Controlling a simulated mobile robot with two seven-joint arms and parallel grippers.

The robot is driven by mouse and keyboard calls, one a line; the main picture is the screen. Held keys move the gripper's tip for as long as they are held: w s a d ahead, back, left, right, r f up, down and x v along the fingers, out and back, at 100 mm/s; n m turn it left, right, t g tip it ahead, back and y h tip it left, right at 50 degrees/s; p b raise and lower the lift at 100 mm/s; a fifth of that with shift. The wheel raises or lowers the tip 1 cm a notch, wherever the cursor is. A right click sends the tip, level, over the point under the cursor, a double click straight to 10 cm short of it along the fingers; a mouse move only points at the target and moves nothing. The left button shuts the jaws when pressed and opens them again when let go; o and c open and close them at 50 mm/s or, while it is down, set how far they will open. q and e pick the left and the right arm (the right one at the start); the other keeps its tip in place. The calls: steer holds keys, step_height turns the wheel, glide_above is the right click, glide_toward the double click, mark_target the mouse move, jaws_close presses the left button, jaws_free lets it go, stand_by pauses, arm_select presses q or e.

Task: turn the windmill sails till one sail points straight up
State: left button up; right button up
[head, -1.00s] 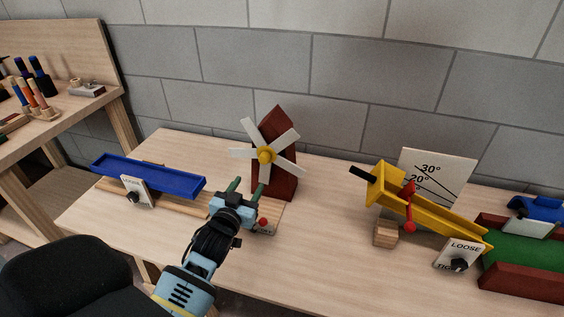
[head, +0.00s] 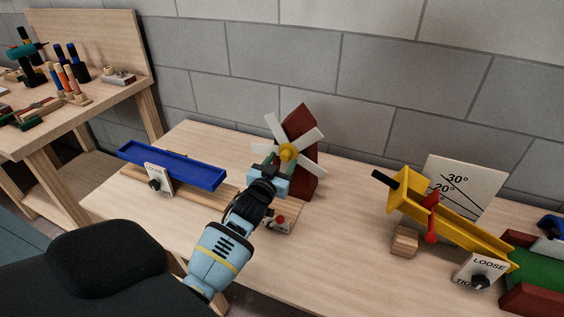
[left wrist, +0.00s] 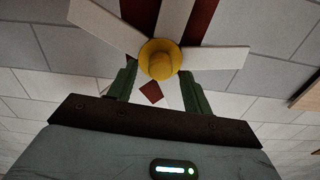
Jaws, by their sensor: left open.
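The windmill is a dark red tower (head: 302,112) with white sails (head: 310,137) around a yellow hub (head: 288,152). In the head view, one sail slants up-left and one slants up-right; none stands exactly upright. My left gripper (head: 280,166) is in front of the hub, its arm hiding the lower sails in part. In the left wrist view its two green fingers (left wrist: 158,76) are apart, one on each side below the yellow hub (left wrist: 160,60). Whether they touch a sail I cannot tell. My right gripper is out of view.
A blue tray (head: 178,165) with a knob plate stands left of my arm. A small plate with a red button (head: 280,220) is by my wrist. A yellow chute (head: 450,228), an angle board (head: 462,185) and a wooden block (head: 404,243) stand right. Bare table lies between.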

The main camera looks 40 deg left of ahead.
arm_select(q)
steer(key=shift+w+a, duration=0.1)
steer(key=shift+w, duration=0.3)
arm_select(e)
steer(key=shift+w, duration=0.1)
arm_select(q)
jaws_close()
steer(key=m, duration=0.3)
steer(key=shift+r, duration=0.1)
steer(key=m, duration=0.2)
steer(key=shift+m+p, duration=0.3)
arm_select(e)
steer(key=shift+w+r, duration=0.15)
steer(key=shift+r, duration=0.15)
